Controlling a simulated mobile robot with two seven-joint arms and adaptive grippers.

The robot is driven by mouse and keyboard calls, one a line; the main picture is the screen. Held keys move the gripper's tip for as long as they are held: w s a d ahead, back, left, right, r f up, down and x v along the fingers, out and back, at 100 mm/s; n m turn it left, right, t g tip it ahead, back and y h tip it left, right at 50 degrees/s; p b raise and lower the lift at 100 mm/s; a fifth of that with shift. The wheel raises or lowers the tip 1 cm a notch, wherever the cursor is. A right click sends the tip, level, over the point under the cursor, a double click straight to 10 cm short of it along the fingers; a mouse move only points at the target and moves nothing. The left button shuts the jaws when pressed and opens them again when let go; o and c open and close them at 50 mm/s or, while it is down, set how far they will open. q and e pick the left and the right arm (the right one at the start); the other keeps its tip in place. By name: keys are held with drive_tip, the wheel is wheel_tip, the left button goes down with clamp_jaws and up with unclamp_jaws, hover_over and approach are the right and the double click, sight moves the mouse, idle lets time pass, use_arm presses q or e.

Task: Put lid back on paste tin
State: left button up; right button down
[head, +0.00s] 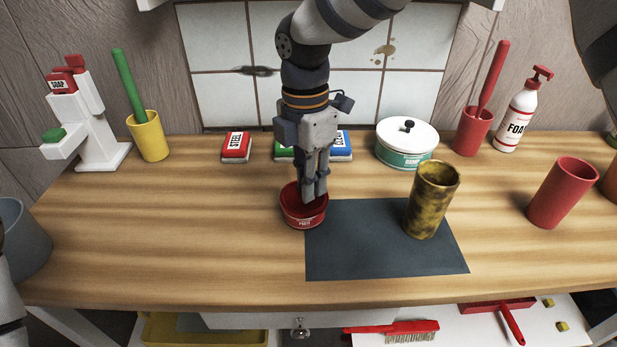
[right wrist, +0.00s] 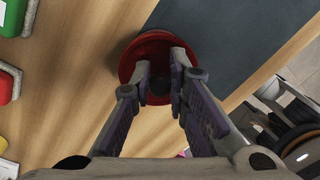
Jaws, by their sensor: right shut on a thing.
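The paste tin (head: 306,218) is a short, round red tin standing upright on the wooden bench, at the left edge of the dark mat. My right gripper (head: 314,197) points straight down with its fingertips at the tin's top. It is shut on the red lid (right wrist: 130,68), seen from above in the right wrist view. The grip point is largely hidden between the fingers (right wrist: 163,85). I cannot tell whether the lid is fully seated on the tin. My left gripper is not in view.
A dark mat (head: 350,255) bears a mottled yellow-brown cup (head: 430,205). A green tin with a white lid (head: 407,145) stands behind. A red cup (head: 562,192) is at right; a yellow cup (head: 150,137) and soap dispenser (head: 90,120) at left. The front left bench is clear.

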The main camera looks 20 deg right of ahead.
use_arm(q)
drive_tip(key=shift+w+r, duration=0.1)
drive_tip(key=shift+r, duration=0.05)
use_arm(e)
drive_tip(key=c, duration=1)
unclamp_jaws()
drive_tip(key=shift+r+p, duration=0.55)
drive_tip(key=shift+r, duration=3)
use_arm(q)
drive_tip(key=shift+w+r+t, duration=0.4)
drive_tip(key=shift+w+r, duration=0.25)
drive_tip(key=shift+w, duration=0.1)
